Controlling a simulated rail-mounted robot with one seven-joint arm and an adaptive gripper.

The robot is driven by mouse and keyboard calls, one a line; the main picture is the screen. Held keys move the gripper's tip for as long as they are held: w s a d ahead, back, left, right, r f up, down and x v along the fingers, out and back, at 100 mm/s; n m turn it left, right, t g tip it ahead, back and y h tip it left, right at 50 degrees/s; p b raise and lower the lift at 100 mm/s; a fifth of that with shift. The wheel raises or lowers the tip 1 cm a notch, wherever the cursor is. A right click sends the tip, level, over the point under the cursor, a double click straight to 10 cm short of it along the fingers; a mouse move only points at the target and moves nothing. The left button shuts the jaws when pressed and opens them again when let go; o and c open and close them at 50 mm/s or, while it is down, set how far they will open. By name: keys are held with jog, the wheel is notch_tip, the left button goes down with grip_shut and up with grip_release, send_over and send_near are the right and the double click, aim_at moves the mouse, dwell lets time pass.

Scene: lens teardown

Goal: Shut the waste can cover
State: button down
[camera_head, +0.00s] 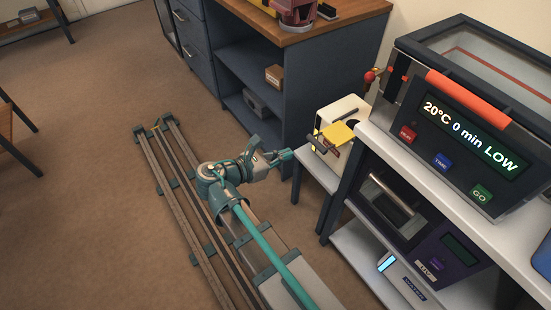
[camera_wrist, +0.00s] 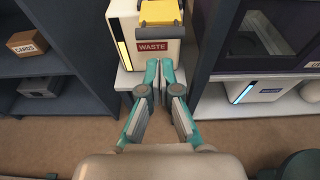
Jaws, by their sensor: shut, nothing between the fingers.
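The waste can (camera_head: 347,108) is a white box on a small stand. In the wrist view the waste can (camera_wrist: 124,28) shows a red WASTE label and a yellow-lit strip on its left. Its yellow cover (camera_head: 340,133) juts out from the front toward my gripper, so it appears open. In the wrist view the cover (camera_wrist: 160,12) is at the top, with a dark bar along its near edge. My gripper (camera_head: 287,156) is shut and empty, in front of the can and apart from it. In the wrist view my gripper (camera_wrist: 159,72) points at the can below the label.
A dark cabinet (camera_head: 313,85) with a wooden top and open shelves stands left of the can. A white shelf unit (camera_head: 377,143) with an oven-like device (camera_head: 465,120) and other machines stands close on the right. Open brown floor (camera_head: 90,110) lies to the left.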

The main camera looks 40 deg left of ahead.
aim_at(314, 145)
jog(key=b+x, duration=0.1)
jog(key=x, duration=0.8)
jog(key=shift+a+b, duration=0.1)
jog(key=shift+b, duration=0.3)
